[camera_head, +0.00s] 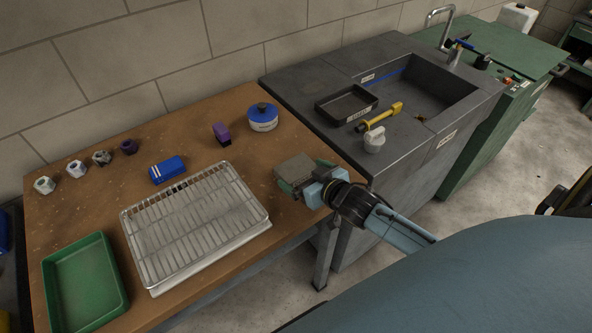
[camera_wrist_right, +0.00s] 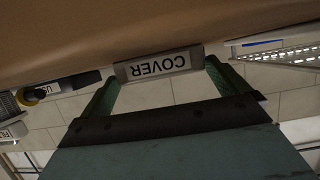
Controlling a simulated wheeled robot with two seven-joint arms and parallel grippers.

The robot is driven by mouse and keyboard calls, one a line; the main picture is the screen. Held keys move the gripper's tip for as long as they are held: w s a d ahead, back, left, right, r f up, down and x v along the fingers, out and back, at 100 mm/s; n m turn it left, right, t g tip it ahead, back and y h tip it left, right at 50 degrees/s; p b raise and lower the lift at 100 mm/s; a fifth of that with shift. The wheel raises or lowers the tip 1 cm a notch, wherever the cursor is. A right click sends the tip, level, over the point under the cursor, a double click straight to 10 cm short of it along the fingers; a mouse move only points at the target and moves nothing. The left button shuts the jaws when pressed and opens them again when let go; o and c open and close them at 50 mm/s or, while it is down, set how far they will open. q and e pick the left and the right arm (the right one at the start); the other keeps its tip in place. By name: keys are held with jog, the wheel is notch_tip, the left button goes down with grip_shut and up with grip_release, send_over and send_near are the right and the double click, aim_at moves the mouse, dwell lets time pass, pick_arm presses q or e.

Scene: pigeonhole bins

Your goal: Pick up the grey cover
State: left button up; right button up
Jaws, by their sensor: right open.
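The grey cover (camera_head: 294,168) is a small flat-topped block on the right part of the wooden table, near its front right edge. In the right wrist view the cover (camera_wrist_right: 157,66) shows a white label reading COVER, upside down. My right gripper (camera_head: 306,175) reaches in from the lower right, with one green finger on each side of the cover. In the wrist view the right gripper (camera_wrist_right: 162,78) is open, its fingertips close to the two ends of the cover; whether they touch it I cannot tell. My left gripper is not in view.
A wire rack (camera_head: 195,220) on a white tray lies left of the cover, and a green tray (camera_head: 85,283) farther left. A blue-and-white round container (camera_head: 263,118), a purple block (camera_head: 221,134) and a blue block (camera_head: 167,170) stand behind. A grey sink counter (camera_head: 330,75) adjoins on the right.

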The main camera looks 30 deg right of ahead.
aim_at(296, 171)
jog(key=shift+x, duration=1.3)
jog(key=shift+c, duration=0.4)
jog(key=c, duration=1)
jog(key=shift+r, duration=0.15)
jog(key=shift+c, duration=0.5)
